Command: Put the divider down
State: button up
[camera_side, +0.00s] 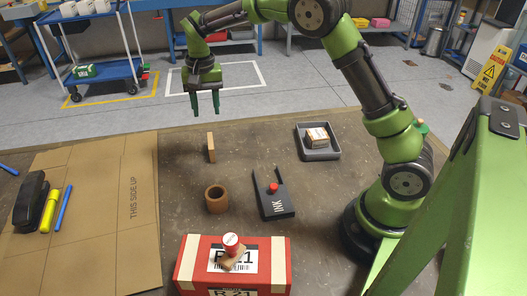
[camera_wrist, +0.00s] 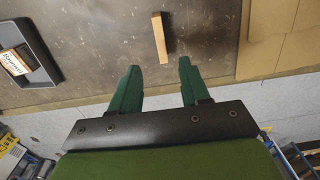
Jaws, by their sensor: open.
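The divider looks to be the thin light-wood piece (camera_side: 211,147) standing upright on the brown table in the side view. It also shows in the wrist view (camera_wrist: 160,38), beyond and between my fingertips, apart from them. My gripper (camera_side: 206,108) hangs above the far edge of the table, fingers pointing down, open and with nothing between them. Its two green fingers also show in the wrist view (camera_wrist: 158,75). I cannot tell the exact height of the fingers above the table.
A grey tray (camera_side: 319,155) holds a small box (camera_side: 317,137). A red box (camera_side: 190,265) bears a stamp (camera_side: 232,246).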

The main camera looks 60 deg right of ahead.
jog(key=s+a+r+n+t+y, duration=0.1)
jog(key=s+a+r+n+t, duration=0.1)
jog(key=s+r, duration=0.55)
jog(key=s+a+r+n+t+y, duration=0.1)
jog(key=s+r+t, duration=0.3)
jog(key=s, duration=0.7)
jog(key=s+a+f+n+t, duration=0.1)
jog(key=s+n, duration=0.1)
jog(key=s, duration=0.5)
jog(key=shift+s+a, duration=0.15)
jog(key=shift+s, duration=0.1)
